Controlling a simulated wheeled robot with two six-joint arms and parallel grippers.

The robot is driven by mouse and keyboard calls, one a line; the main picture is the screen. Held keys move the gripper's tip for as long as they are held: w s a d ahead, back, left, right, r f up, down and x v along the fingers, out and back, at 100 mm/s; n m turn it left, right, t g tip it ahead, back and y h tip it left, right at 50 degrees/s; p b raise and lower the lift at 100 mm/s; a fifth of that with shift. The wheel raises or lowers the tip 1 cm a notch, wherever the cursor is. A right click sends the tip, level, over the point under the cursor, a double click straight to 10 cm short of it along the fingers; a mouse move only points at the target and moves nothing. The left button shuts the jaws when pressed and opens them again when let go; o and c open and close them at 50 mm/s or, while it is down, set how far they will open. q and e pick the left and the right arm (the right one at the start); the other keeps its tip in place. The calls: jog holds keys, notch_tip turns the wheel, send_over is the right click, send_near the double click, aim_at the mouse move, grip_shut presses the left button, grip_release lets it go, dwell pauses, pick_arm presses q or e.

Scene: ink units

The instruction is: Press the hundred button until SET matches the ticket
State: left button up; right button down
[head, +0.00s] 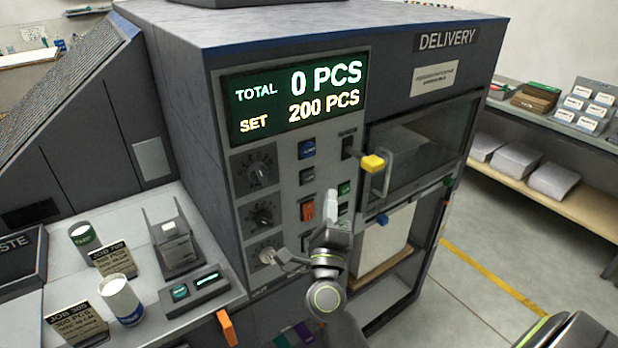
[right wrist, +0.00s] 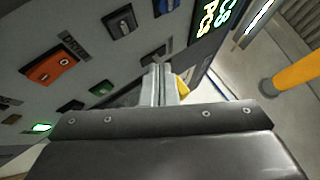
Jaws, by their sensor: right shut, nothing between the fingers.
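The display (head: 295,98) on the machine's front reads TOTAL 0 PCS and SET 200 PCS. Below it, the panel carries a blue button (head: 307,150), a dark button (head: 306,176), an orange switch (head: 307,210) and a green button (head: 344,188). Their labels are too small to read, so I cannot tell which is the hundred button. One ticket (head: 77,325) reads 300 PCS; another ticket (head: 112,260) has a blurred count. My right gripper (head: 332,203) is shut and empty in front of the panel's lower right; its fingers also show in the right wrist view (right wrist: 160,85). Contact is unclear. My left gripper is out of view.
Three knobs (head: 258,172) line the panel's left.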

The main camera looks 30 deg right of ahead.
aim_at(308, 177)
dwell(0.7)
jog(key=s+n+t+y+b, duration=0.1)
jog(key=n+t+b, duration=0.1)
jog(key=n, duration=0.1)
jog(key=s+n+t+y+b, duration=0.1)
jog(key=n+t+y+b, duration=0.1)
jog(key=n, duration=0.1)
jog(key=s+n+t+y+b, duration=0.2)
jog(key=n+b, duration=0.1)
jog(key=shift+d+f+n, duration=0.2)
jog(key=shift+d+n, duration=0.1)
jog(key=shift+d, duration=0.1)
jog(key=shift+w, duration=0.2)
jog(key=w+b, duration=0.1)
jog(key=w, duration=0.7)
jog(key=shift+w+a, duration=0.3)
jog(key=shift+a, duration=0.05)
dwell(1.3)
jog(key=shift+w, duration=0.4)
